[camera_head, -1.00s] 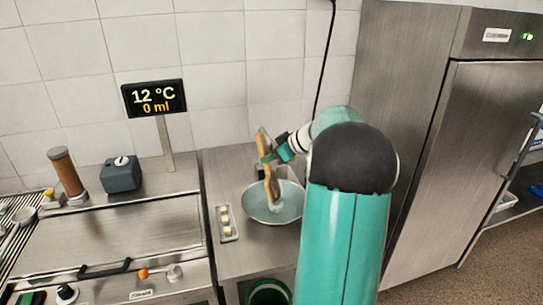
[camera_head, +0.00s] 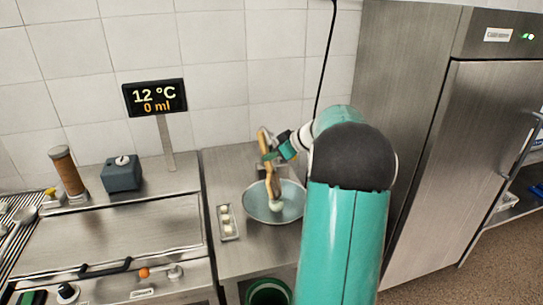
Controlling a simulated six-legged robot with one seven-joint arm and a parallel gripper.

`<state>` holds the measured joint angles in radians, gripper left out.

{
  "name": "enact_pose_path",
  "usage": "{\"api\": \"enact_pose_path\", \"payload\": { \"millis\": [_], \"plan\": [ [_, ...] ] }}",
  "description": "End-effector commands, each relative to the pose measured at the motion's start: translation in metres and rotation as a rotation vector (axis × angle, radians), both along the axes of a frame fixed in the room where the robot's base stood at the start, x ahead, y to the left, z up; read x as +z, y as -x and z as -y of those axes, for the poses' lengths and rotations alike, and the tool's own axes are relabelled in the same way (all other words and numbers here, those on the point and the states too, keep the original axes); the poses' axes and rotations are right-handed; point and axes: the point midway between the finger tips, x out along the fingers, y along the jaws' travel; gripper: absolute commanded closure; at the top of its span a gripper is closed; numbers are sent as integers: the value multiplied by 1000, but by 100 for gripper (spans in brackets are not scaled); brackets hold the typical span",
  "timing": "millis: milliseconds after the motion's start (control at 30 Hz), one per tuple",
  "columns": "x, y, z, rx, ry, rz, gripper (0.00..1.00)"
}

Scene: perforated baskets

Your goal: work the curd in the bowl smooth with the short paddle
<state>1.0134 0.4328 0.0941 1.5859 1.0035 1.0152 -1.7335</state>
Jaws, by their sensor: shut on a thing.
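A wide pale blue-grey bowl (camera_head: 257,208) stands on the steel counter, partly hidden on the right by my arm. My gripper (camera_head: 270,157) is above the bowl's back edge and shut on the wooden paddle (camera_head: 269,177). The paddle is nearly upright, with its lower end down inside the bowl. A pale lump, likely the curd (camera_head: 276,205), shows at the paddle's lower end. I cannot tell how smooth it is.
A small tray (camera_head: 230,237) with several pale pieces sits left of the bowl. A display (camera_head: 155,97) reading 12 °C and 0 ml stands on a post behind. A dark grey box (camera_head: 121,177) is farther left. A steel cabinet (camera_head: 450,160) stands at right.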

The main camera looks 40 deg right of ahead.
Motion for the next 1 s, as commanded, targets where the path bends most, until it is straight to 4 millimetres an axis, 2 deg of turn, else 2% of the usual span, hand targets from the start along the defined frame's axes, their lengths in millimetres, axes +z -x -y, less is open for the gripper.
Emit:
{"api": "enact_pose_path", "payload": {
  "millis": [267,1000],
  "plan": [
    [1,1,1,-2,2,-3,100],
    [56,0,1,-1,2,0,100]
  ]
}}
